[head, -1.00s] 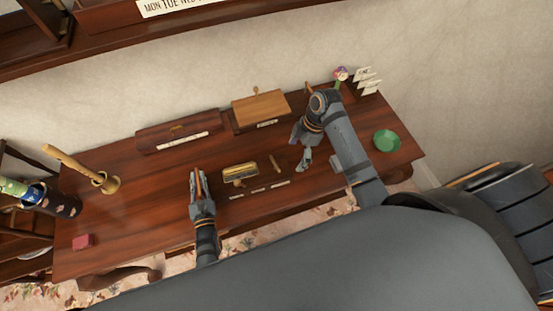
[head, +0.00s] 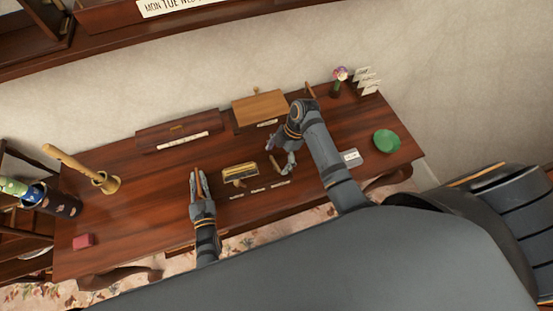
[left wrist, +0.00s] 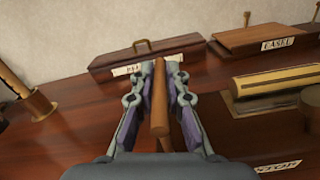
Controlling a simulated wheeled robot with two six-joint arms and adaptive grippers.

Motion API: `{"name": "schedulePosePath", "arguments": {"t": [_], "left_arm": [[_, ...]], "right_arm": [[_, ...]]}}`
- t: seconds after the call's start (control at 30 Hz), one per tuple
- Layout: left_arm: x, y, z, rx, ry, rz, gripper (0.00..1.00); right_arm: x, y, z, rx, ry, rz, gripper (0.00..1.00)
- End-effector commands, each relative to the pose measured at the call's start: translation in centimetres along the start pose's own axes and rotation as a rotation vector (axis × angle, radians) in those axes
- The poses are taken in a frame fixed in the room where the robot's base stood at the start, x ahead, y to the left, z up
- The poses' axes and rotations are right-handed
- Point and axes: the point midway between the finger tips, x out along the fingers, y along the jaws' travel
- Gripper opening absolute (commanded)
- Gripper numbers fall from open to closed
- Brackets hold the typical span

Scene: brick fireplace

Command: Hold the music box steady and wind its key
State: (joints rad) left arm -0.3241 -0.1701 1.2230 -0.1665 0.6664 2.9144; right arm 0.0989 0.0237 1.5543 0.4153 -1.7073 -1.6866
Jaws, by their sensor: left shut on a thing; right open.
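A brass cylinder on a flat base (head: 240,170), which looks like the music box, lies mid-table; it also shows at the right of the left wrist view (left wrist: 280,82). I cannot clearly pick out its key. My left gripper (head: 197,182) is to the left of it, apart from it, and shut on an upright brown wooden rod (left wrist: 160,100). My right gripper (head: 279,164) is open, low over the table to the right of the brass cylinder, close beside a small wooden peg (head: 272,160). I cannot tell whether they touch.
Behind are a long dark wooden box (head: 178,132) and a lighter wooden box (head: 259,107). A brass cup with a wooden rod (head: 106,183) and a red block (head: 83,241) are at left. A green bowl (head: 386,140) and a flower vase (head: 337,88) are at right.

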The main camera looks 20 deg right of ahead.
Motion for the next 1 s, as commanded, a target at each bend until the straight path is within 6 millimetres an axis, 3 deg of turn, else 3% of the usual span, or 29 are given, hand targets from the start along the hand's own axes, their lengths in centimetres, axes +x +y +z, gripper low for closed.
{"name": "schedulePosePath", "arguments": {"t": [0.1, 0.37, 0.77, 1.0], "left_arm": [[-0.04, -0.01, -0.08, 0.0, 0.002, 0.0, 0.0], [-0.04, -0.01, -0.08, 0.0, 0.002, 0.0, 0.0], [-0.04, -0.01, -0.08, 0.0, 0.002, 0.0, 0.0], [-0.04, -0.01, -0.08, 0.0, 0.002, 0.0, 0.0]], "right_arm": [[0.92, -0.01, -0.04, 0.0, 0.0, 0.0, 0.91], [1.15, -0.03, -0.01, 0.0, 0.0, 0.0, 0.91], [1.11, -0.02, 0.01, 0.0, 0.0, 0.0, 0.39], [1.12, -0.06, 0.02, 0.015, -0.001, 0.006, 0.36]]}}
